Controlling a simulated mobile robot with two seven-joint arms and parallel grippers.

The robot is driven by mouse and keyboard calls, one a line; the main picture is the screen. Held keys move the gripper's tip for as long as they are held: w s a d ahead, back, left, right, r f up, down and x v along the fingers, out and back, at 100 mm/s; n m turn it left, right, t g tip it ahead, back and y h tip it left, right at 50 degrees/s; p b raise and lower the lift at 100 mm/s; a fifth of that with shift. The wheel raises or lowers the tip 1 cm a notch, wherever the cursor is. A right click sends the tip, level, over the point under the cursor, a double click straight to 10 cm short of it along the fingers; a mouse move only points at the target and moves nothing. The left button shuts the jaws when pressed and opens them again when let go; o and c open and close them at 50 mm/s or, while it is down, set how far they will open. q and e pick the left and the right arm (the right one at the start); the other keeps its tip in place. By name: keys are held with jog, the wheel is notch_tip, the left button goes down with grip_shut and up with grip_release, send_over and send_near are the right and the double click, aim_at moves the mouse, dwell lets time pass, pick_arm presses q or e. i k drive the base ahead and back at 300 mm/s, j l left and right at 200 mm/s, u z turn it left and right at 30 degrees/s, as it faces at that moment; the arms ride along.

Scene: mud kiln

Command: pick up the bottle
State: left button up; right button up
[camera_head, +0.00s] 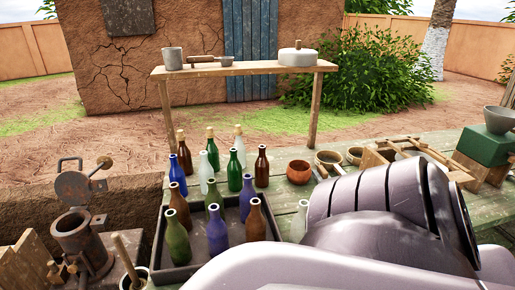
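Several bottles stand upright on the left part of the green plank table and in a dark tray (167,256). In the tray are a green bottle (177,243), a purple-blue bottle (217,232) and a brown bottle (255,222), among others. Behind it stand a dark green bottle (234,172), a dark brown bottle (262,168) and a blue bottle (177,178). A pale bottle (299,222) stands right of the tray, beside my grey arm. I cannot tell which bottle the task means. Neither of my grippers shows; my arm covers the lower right.
Bowls, including an orange-brown one (299,172), sit right of the bottles. A green block (483,152) bearing a grey bowl (499,120) stands far right. A metal pot with an open lid (80,238) is at left. A wooden bench (245,69) stands behind.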

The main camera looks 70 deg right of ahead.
aim_at(298, 224)
jog(key=k+z, duration=0.1)
jog(key=z, duration=2.3)
